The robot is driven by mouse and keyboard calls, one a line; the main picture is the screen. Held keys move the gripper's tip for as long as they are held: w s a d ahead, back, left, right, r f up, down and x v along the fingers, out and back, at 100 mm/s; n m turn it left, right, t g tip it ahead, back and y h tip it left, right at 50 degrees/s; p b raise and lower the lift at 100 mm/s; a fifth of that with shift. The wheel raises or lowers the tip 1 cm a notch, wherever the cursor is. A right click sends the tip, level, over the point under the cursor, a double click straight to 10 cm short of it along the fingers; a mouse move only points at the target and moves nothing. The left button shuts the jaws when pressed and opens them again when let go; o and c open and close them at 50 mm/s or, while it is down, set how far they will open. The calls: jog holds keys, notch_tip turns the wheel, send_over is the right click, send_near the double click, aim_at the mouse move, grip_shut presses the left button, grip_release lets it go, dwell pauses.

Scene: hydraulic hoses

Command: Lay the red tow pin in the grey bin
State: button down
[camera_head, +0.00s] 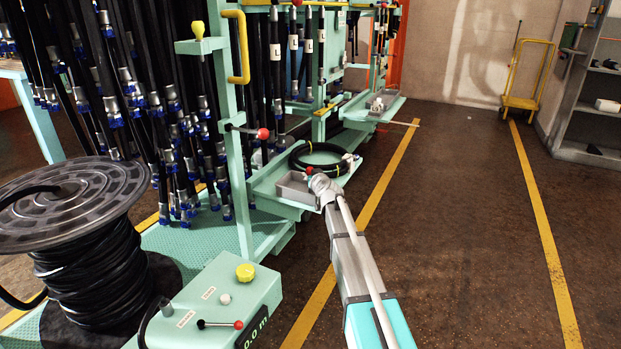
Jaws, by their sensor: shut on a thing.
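My arm reaches up from the bottom to a teal shelf in the head view. My gripper (311,177) is at its far end, small and partly hidden by my wrist. It is shut on a small red thing, which looks like the red tow pin (309,169); only a speck of red shows. The grey bin (292,196) sits on the teal shelf, just left of and beneath my gripper. The gripper is at the bin's right side; I cannot tell whether the pin is over the bin or touches it. The bin's inside is mostly unclear.
A coiled black hose (318,150) lies behind the bin. A red-knobbed lever (263,133) and a teal post (236,150) stand to the left. A hose reel (75,195) and control box (215,305) are nearer. The floor on the right is clear.

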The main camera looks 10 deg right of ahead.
jog(key=shift+f, duration=0.15)
jog(key=shift+c, duration=1.7)
grip_release()
jog(key=shift+s+r, duration=0.2)
jog(key=p+v, duration=0.2)
jog(key=v, duration=0.9)
jog(key=shift+s, duration=0.35)
